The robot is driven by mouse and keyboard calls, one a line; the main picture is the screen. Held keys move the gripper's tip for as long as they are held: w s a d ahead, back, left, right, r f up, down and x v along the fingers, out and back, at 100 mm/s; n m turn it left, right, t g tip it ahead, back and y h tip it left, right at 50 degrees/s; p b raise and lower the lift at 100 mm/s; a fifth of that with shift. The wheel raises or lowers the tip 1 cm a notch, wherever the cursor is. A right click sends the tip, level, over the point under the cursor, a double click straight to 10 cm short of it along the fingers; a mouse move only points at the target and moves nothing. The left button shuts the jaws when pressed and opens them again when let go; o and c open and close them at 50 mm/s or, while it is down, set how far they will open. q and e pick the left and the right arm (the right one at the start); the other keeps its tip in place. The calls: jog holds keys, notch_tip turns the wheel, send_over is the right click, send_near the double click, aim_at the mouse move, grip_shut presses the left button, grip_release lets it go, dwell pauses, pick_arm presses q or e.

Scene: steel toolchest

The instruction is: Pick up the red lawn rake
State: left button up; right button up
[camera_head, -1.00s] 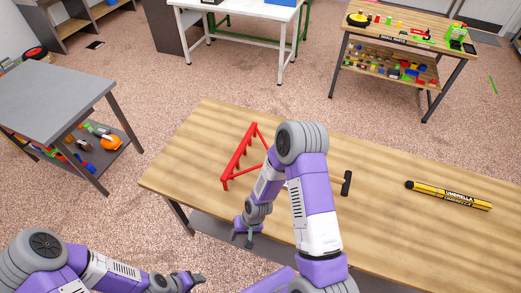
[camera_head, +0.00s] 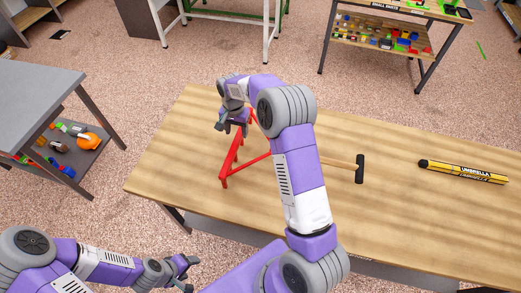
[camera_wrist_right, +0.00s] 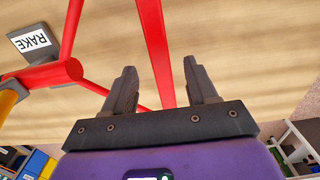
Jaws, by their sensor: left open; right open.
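The red lawn rake (camera_head: 232,158) lies on the wooden table, its thin red bars spread in an angular frame. My right arm covers part of it in the head view. My right gripper (camera_head: 232,128) is open above the rake's far end. In the right wrist view, a red bar (camera_wrist_right: 155,50) of the rake runs between the open fingers of my right gripper (camera_wrist_right: 160,68), without visible grip. A thicker red joint (camera_wrist_right: 52,75) shows to the left there. My left gripper (camera_head: 192,273) is open and empty, low in front of the table.
A mallet with a black head (camera_head: 360,169) and a yellow-black umbrella tube (camera_head: 463,171) lie to the right on the wooden table (camera_head: 420,220). A "RAKE" label (camera_wrist_right: 35,39) lies beside the rake. A grey table (camera_head: 35,95) stands at left; floor separates them.

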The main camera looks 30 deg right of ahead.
aim_at(237, 139)
jog(key=shift+w+f, duration=0.2)
jog(key=shift+f, duration=0.65)
jog(key=shift+s+f, duration=0.2)
jog(key=shift+f, duration=0.45)
notch_tip(237, 139, down, 5)
jog(key=shift+s+a+r+b, duration=0.1)
jog(key=shift+s+r+b, duration=0.05)
jog(key=shift+b, duration=0.35)
grip_shut()
jog(key=shift+r, duration=0.15)
